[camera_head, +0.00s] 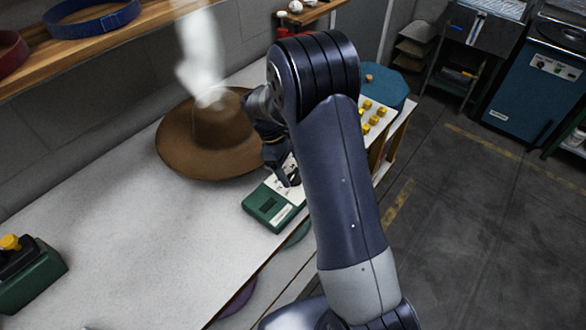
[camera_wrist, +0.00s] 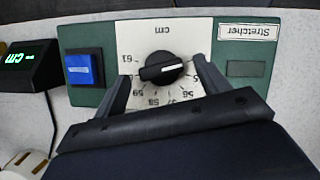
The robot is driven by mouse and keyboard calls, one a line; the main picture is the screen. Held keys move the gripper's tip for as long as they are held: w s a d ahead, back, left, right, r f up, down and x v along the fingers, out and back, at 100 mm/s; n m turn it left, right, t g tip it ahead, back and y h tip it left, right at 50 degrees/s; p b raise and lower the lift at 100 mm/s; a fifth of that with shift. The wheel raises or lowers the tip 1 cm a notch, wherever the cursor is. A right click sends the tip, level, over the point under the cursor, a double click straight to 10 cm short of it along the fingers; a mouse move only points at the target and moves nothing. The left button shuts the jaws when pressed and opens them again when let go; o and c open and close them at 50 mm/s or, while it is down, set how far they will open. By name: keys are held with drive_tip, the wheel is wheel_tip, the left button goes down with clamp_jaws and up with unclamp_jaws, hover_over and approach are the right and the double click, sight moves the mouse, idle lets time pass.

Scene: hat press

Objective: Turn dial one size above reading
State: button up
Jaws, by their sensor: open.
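The black dial (camera_wrist: 161,68) sits on the white "cm" scale plate (camera_wrist: 160,33) of the green Stretcher panel (camera_wrist: 243,92). The view is upside down, with size numbers around the knob from the 50s to 61. A white pointer line on the knob points to the picture's right; its exact number is unclear. My gripper (camera_wrist: 163,78) is open, with a finger on each side of the dial; contact is unclear. In the head view my gripper (camera_head: 289,180) is over the green panel (camera_head: 268,205). The readout (camera_wrist: 28,66) shows a green dash and "cm", no number.
A blue button (camera_wrist: 84,70) is beside the dial on the panel. A brown hat (camera_head: 180,150) with steam above it lies left of my gripper. A green box with a yellow knob (camera_head: 11,242) is at far left. The white bench (camera_head: 130,240) between is clear.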

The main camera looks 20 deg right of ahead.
drive_tip(key=shift+x, duration=0.85)
drive_tip(key=shift+c, duration=0.3)
drive_tip(key=c, duration=0.9)
